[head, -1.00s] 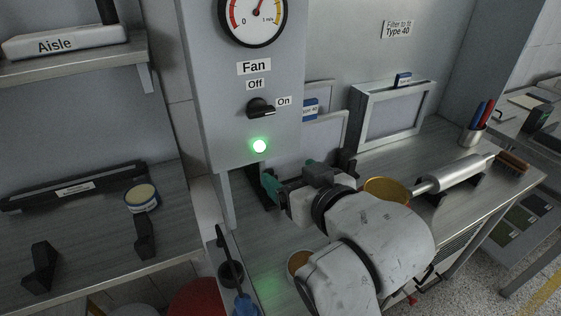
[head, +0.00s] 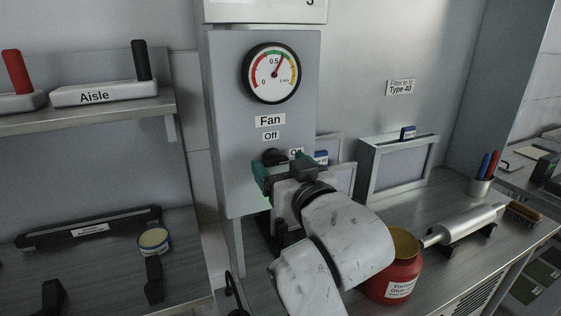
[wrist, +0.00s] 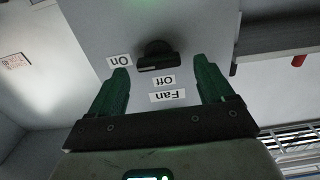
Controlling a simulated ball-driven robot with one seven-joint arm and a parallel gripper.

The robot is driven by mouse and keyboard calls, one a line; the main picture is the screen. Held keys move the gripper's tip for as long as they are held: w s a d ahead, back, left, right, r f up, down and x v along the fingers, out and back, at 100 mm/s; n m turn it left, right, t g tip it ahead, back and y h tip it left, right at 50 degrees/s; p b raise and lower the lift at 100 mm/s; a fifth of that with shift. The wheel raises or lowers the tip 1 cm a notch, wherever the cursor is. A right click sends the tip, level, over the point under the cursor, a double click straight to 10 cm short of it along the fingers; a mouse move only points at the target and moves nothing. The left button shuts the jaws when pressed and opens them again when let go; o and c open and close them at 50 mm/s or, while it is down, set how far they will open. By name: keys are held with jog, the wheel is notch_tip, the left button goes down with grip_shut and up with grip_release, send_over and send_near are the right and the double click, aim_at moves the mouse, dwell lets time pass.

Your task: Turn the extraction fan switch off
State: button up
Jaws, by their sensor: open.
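The fan switch is a black rotary knob (head: 273,156) on the grey panel (head: 225,120), below the "Fan" and "Off" labels and beside the "On" label. In the wrist view the knob (wrist: 156,56) appears upside down, with its handle lying sideways in line with the "On" label (wrist: 119,61). My gripper (head: 290,164) is in front of the panel at the knob's height and hides part of it. In the wrist view my gripper (wrist: 164,80) has its two green fingers spread wide on either side of the knob, with nothing between them. Contact cannot be told.
A round gauge (head: 271,73) is above the labels. A red jar (head: 399,275) stands on the bench below my arm. A framed filter (head: 398,168) and a metal roller (head: 465,223) are to the right. A shelf (head: 90,117) juts out at left.

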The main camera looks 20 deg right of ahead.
jog(key=shift+w, duration=0.55)
jog(key=c, duration=1)
